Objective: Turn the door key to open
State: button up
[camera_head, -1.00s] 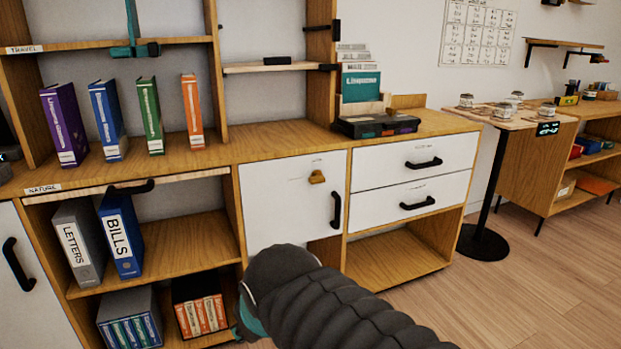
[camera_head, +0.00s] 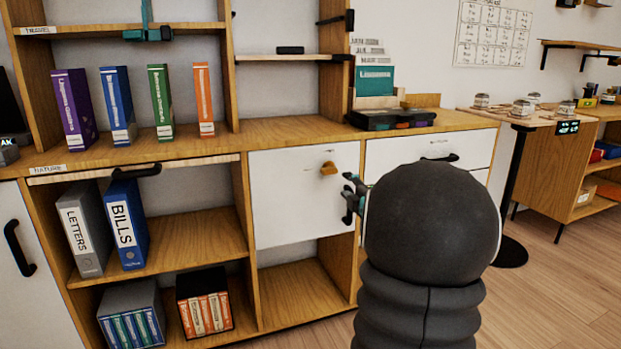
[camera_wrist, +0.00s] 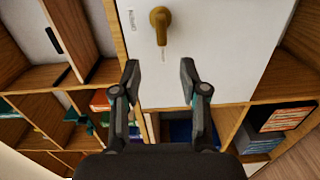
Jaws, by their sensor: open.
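The brass door key (camera_head: 328,168) sits in the upper right part of a white cabinet door (camera_head: 285,205). In the wrist view the key (camera_wrist: 160,24) is near the top centre, beyond my fingertips, with small lettering beside it on the door (camera_wrist: 220,50). My gripper (camera_head: 352,198) is just right of and a little below the key in the head view, partly hidden behind my dark arm. In the wrist view my gripper (camera_wrist: 160,72) has its two fingers spread apart with nothing between them. It does not touch the key.
White drawers (camera_head: 420,155) stand right of the door, partly hidden by my arm. Left are open shelves with a grey binder (camera_head: 82,230) and a blue binder (camera_head: 123,225). A dark organiser tray (camera_head: 390,119) lies on the cabinet top. Open floor lies at the right.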

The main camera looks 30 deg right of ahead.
aim_at(333, 172)
jog(key=shift+n, duration=0.3)
jog(key=x, duration=1.3)
jog(key=shift+w+d+f+p, duration=0.15)
jog(key=shift+w+d+p, duration=0.15)
jog(key=shift+p, duration=0.05)
jog(key=shift+y, duration=0.3)
grip_shut()
